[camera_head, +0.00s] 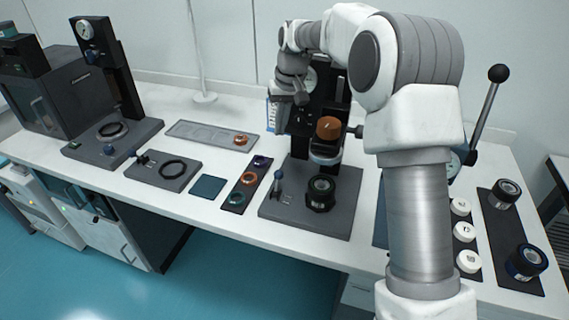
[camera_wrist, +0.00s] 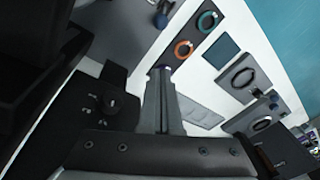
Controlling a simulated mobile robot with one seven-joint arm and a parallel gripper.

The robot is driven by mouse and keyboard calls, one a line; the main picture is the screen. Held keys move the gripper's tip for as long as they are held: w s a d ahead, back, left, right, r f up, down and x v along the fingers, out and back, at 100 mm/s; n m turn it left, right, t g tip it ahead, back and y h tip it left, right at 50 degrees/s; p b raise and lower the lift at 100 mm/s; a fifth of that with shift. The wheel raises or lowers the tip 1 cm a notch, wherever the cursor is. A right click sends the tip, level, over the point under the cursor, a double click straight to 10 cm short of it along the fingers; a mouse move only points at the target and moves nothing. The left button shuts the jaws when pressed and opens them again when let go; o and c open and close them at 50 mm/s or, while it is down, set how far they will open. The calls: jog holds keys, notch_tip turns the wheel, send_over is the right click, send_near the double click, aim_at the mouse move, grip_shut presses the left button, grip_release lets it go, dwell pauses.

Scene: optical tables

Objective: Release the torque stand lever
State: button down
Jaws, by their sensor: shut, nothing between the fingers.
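A tall lever with a black ball (camera_head: 498,73) rises at the right of the bench, beside a round dial (camera_head: 460,160) partly hidden behind my arm. I cannot tell for sure whether it is the torque stand lever. Another stand, with a dark column and an orange-brown cap (camera_head: 329,128), stands mid-bench; its grey base (camera_head: 335,222) carries a small blue-knobbed post (camera_head: 278,182) and a black ringed cylinder (camera_head: 320,193). My gripper (camera_head: 283,122) is beside this column, to its left. In the wrist view my gripper (camera_wrist: 161,72) is shut and empty, pointing toward a strip of coloured rings.
A dark strip (camera_head: 245,182) holds several coloured rings left of the middle stand. A grey tray (camera_head: 205,135) lies behind it. White round pieces (camera_head: 461,206) and black cylinders (camera_head: 504,193) sit at the right. A dial stand (camera_head: 110,65) stands at the left.

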aim_at(278, 181)
jog(key=shift+w+f, duration=0.45)
jog(key=shift+f, duration=0.2)
jog(key=shift+w+f, duration=0.4)
jog(key=shift+f, duration=0.2)
jog(key=f, duration=0.3)
jog(key=a+f, duration=0.1)
jog(key=f, duration=0.2)
jog(key=f+b, duration=0.1)
jog(key=f, duration=0.2)
jog(key=shift+w+a+f, duration=0.2)
jog(key=shift+a+f, duration=0.15)
jog(key=shift+a, duration=0.05)
jog(key=shift+s+d+r, duration=0.15)
jog(key=shift+s, duration=0.45)
jog(key=shift+s+d+r, duration=0.1)
jog(key=shift+s+d, duration=0.05)
jog(key=shift+s, duration=0.5)
jog(key=shift+s+d+r, duration=0.15)
jog(key=shift+s, duration=0.45)
